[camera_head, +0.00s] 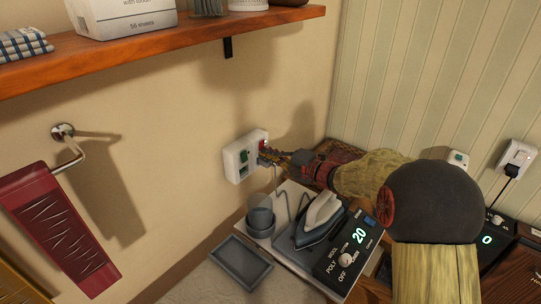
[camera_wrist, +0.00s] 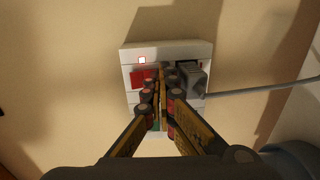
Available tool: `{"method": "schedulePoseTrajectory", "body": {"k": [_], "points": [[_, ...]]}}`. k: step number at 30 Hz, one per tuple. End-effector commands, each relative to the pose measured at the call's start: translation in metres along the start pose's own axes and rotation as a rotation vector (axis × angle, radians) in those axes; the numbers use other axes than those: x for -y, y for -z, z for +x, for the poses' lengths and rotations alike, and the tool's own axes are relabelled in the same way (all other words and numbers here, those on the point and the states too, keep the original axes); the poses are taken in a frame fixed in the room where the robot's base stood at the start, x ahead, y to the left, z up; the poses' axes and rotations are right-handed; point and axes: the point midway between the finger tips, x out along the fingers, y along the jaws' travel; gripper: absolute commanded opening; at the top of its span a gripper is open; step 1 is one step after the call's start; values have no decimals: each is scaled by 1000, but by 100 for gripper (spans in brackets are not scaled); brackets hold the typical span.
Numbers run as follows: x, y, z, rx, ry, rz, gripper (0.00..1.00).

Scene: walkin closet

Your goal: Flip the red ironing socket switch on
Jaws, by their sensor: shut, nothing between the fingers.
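A white socket box (camera_head: 236,164) is fixed to the beige wall, and it also fills the middle of the wrist view (camera_wrist: 166,51). Its red switch (camera_wrist: 139,79) is at the box's left in the wrist view, partly hidden by the fingers. In the head view the red switch (camera_head: 263,145) shows at the box's right end. A small light square with a red edge (camera_wrist: 142,60) is above it. My gripper (camera_head: 268,157) is shut and empty in front of the box. Its fingertips (camera_wrist: 160,80) are right beside the switch; whether they touch it, I cannot tell.
A dark plug (camera_wrist: 194,80) with a grey cable sits in the box. Below stand an iron (camera_head: 322,218) on its station (camera_head: 350,255), a grey cup (camera_head: 260,216) and a grey tray (camera_head: 241,262). A wooden shelf (camera_head: 160,45) juts out above.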

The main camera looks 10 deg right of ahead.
Motion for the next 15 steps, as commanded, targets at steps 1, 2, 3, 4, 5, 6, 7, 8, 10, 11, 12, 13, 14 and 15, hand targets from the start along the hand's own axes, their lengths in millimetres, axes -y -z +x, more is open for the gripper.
{"method": "schedulePoseTrajectory", "body": {"k": [1,2,3,4,5,6,7,8,10,11,12,13,14,15], "points": [[3,1,1,-2,6,3,0],[4,1,1,-2,6,3,0],[4,2,1,-2,7,3,0],[4,2,1,-2,7,3,0],[4,2,1,-2,7,3,0],[4,2,1,-2,8,4,0],[4,2,1,-2,8,4,0],[4,2,0,-2,8,4,0],[4,1,-4,-2,8,4,0],[4,1,-7,-1,8,4,0],[4,1,-12,0,8,3,0],[4,0,-16,1,7,3,0],[3,0,-21,2,6,2,0],[2,0,-29,3,5,3,0]]}}
